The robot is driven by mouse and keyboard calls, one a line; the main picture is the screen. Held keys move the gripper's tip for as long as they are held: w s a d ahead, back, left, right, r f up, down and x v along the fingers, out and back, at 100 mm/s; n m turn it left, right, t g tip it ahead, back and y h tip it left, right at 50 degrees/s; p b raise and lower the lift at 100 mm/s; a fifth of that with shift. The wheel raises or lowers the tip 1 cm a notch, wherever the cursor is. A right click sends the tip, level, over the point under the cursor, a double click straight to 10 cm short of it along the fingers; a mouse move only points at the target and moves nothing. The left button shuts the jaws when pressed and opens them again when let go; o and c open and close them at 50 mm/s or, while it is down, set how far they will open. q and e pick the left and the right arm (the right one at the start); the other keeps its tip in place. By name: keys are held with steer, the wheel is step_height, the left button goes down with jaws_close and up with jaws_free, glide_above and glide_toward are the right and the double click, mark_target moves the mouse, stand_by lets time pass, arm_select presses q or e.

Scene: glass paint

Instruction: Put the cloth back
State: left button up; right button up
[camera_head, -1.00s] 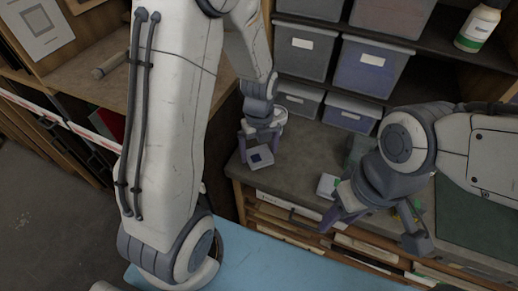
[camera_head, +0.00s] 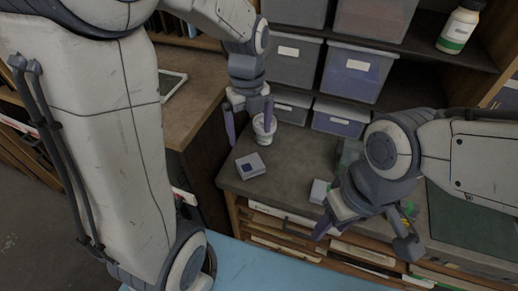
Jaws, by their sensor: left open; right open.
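A small folded pale grey square with a dark blue patch, which looks like the cloth (camera_head: 251,166), lies on the grey counter (camera_head: 290,172) near its front left corner. My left gripper (camera_head: 249,122) is open above and behind it, apart from it, with its fingers pointing down. A white cup (camera_head: 264,131) stands just behind the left gripper's fingers, partly covered by one of them. My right gripper (camera_head: 364,228) is open and empty in front of the counter's edge, at the right.
A small white block (camera_head: 320,191) lies on the counter beside my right gripper. Grey lidded bins (camera_head: 292,62) fill the shelf behind, and a white bottle (camera_head: 459,27) stands at top right. A light blue surface (camera_head: 265,268) is at the front. A dark green mat (camera_head: 458,222) lies at right.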

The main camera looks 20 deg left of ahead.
arm_select(q)
steer(key=s+d+n, duration=0.6)
steer(key=s+n, duration=0.3)
steer(key=s+d+n, duration=0.6)
steer(key=s+n, duration=0.3)
steer(key=n, duration=0.1)
steer(key=shift+r+n+h, duration=0.2)
steer(key=shift+n+h, duration=0.1)
steer(key=shift+h, duration=0.1)
steer(key=shift+f+b, duration=0.8)
arm_select(e)
steer(key=shift+f, duration=0.8)
steer(key=shift+c, duration=0.4)
